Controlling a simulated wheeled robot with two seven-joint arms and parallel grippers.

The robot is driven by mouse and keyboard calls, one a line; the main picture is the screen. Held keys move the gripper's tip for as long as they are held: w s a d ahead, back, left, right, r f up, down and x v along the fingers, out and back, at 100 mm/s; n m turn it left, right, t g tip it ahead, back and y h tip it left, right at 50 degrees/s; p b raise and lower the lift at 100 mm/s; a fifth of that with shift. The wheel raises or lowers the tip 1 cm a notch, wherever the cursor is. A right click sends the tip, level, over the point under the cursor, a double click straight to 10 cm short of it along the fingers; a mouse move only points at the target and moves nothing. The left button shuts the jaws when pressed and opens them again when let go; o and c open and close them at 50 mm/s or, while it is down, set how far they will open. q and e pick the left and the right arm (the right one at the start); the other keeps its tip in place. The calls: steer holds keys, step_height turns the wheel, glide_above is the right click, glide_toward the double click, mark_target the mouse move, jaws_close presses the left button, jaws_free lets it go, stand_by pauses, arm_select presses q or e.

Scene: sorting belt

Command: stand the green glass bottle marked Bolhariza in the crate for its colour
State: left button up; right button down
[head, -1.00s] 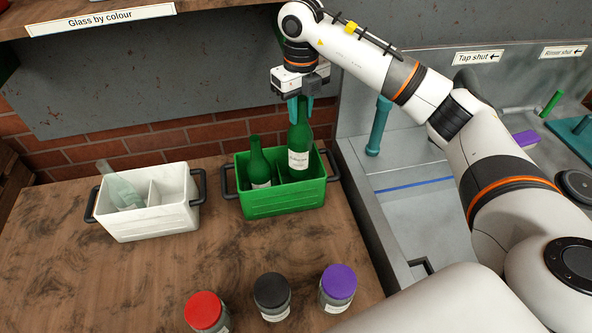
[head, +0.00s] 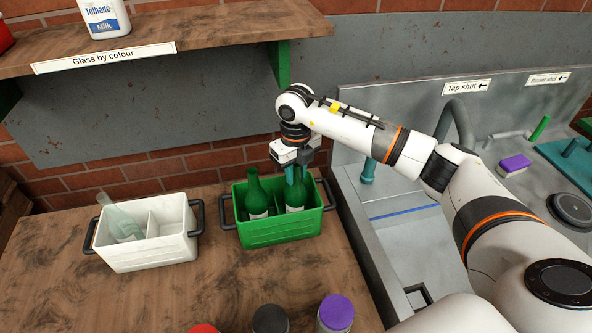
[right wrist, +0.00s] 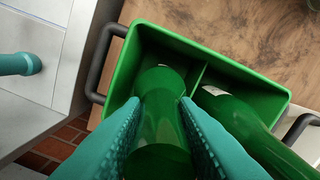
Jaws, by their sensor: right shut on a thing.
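A green glass bottle (head: 294,200) stands upright inside the right compartment of the green crate (head: 282,233); its label is too small to read. My right gripper (head: 294,174) is above it, shut on its neck. In the right wrist view the teal fingers (right wrist: 159,103) close on both sides of this bottle (right wrist: 158,130). The bottle's base is hidden by the crate wall, so I cannot tell whether it touches the floor. A second green bottle (head: 256,192) stands in the left compartment. My left gripper is out of view.
A white crate (head: 152,253) with a pale clear bottle (head: 121,222) leaning in it stands left of the green crate. Lidded jars, one purple-topped (head: 336,312), stand at the front. The sink (head: 405,235) is at right, a shelf (head: 190,40) above.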

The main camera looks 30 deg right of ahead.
steer(key=c, duration=1.1)
jaws_free()
steer(key=shift+r, duration=0.55)
step_height(320, 180, up, 10)
steer(key=b, duration=0.3)
steer(key=shift+f, duration=0.2)
steer(key=shift+r, duration=0.75)
steer(key=shift+s+f, duration=0.1)
